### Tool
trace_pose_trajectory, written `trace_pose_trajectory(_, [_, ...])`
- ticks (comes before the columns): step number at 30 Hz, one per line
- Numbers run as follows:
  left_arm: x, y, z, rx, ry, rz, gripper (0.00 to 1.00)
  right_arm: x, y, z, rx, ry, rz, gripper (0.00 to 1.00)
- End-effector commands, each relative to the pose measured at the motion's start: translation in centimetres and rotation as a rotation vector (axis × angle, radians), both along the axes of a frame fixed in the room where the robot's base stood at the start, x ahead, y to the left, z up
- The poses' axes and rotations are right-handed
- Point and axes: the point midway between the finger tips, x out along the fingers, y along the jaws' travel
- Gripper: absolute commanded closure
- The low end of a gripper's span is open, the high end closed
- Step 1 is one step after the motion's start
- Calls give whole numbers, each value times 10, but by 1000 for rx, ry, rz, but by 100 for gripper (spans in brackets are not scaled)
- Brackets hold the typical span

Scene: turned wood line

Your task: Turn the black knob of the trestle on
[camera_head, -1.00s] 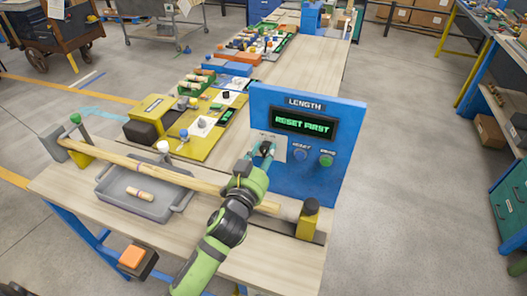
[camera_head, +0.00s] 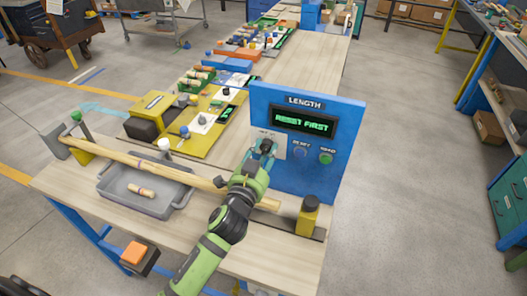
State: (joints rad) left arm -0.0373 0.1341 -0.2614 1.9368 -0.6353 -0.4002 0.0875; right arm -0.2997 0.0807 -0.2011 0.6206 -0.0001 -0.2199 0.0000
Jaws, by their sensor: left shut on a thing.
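The blue panel (camera_head: 318,168) headed LENGTH stands upright on the wooden bench. Its screen (camera_head: 304,122) reads RESET FIRST in green. A small black knob (camera_head: 267,145) sits on a pale plate at the panel's left side. My left gripper (camera_head: 264,152) is shut on this knob, its teal fingers at the plate and partly hiding the knob and its markings. The knob's exact angle is hard to read. A blue button (camera_head: 300,152) and a green button (camera_head: 326,158) are to the right of it. My right gripper is not in view.
A long wooden rod (camera_head: 130,160) lies across the bench front, passing behind my left arm. A grey tray (camera_head: 150,205) holds a short turned piece. A yellow post (camera_head: 308,215) stands at the right. Yellow, blue and orange stations (camera_head: 205,140) line the bench's left edge.

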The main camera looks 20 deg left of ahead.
Motion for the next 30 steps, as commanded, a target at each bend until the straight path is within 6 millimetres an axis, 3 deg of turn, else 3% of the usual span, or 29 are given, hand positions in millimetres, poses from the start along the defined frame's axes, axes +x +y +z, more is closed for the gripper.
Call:
trace_pose_trajectory(2, [1, -1, 9, 2, -22, -4, 98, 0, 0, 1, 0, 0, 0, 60])
trace_pose_trajectory(3, [1, -1, 9, 2, -22, -5, 58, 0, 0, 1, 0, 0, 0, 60])
trace_pose_trajectory(4, [1, -1, 10, 1, -22, -5, 46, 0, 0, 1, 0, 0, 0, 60])
trace_pose_trajectory(5, [1, -1, 9, 1, -22, -5, 42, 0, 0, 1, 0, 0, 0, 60])
trace_pose_trajectory(17, [-6, 0, 3, -1, -7, -3, 42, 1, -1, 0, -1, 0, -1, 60])
trace_pose_trajectory(30, [-90, 2, 3, -1, -9, -1, 42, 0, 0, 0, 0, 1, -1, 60])
